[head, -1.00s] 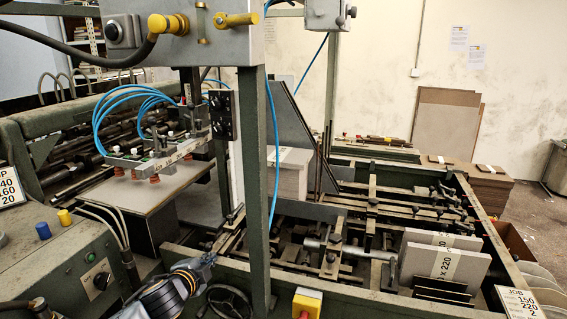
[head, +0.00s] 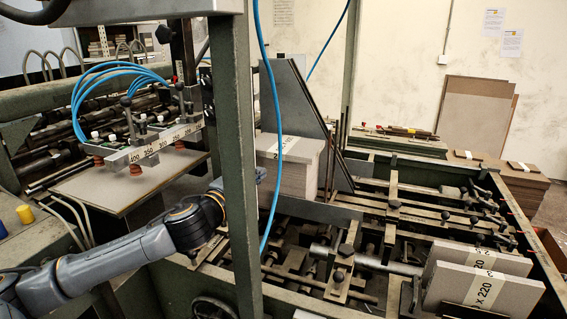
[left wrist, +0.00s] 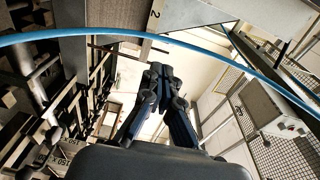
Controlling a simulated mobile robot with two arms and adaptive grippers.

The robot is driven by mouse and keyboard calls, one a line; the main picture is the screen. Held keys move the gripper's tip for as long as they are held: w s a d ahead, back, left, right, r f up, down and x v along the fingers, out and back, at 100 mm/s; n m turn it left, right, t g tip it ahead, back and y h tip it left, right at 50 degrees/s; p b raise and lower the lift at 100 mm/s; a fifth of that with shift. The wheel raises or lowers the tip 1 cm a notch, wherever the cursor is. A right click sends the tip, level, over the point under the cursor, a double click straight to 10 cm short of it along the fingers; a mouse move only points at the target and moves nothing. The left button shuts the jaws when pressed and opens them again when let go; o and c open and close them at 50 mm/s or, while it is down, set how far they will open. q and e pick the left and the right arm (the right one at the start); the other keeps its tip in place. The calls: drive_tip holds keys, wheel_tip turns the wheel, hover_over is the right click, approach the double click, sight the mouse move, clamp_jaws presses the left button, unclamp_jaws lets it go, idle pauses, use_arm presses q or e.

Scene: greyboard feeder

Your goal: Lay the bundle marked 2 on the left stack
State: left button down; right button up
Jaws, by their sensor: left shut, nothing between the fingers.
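A grey board bundle (head: 300,178) with a pale paper band lies flat on the stack behind the green post in the head view; the band mark looks like 2. The left wrist view shows a band marked 2 (left wrist: 154,16) on a pale board at the top edge. My left gripper (head: 259,175) is shut and empty, at the near side of that stack and partly hidden by the post. Its closed fingers (left wrist: 161,72) point towards the banded board in the left wrist view, with nothing between them. I cannot tell whether they touch it. My right gripper is out of view.
The green post (head: 237,170) and blue hose (head: 272,190) stand close to my left arm. Banded bundles (head: 490,290) lean upright at the right. Suction cups (head: 150,145) hang over a board at the left. Rails and clamps fill the middle.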

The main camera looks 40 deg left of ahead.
use_arm(q)
drive_tip(key=p, duration=0.2)
approach(282, 156)
drive_tip(key=w+d, duration=0.2)
drive_tip(key=w, duration=0.2)
drive_tip(key=shift+w+a+p, duration=0.3)
drive_tip(key=shift+w+a, duration=0.9)
drive_tip(key=shift+a, duration=0.2)
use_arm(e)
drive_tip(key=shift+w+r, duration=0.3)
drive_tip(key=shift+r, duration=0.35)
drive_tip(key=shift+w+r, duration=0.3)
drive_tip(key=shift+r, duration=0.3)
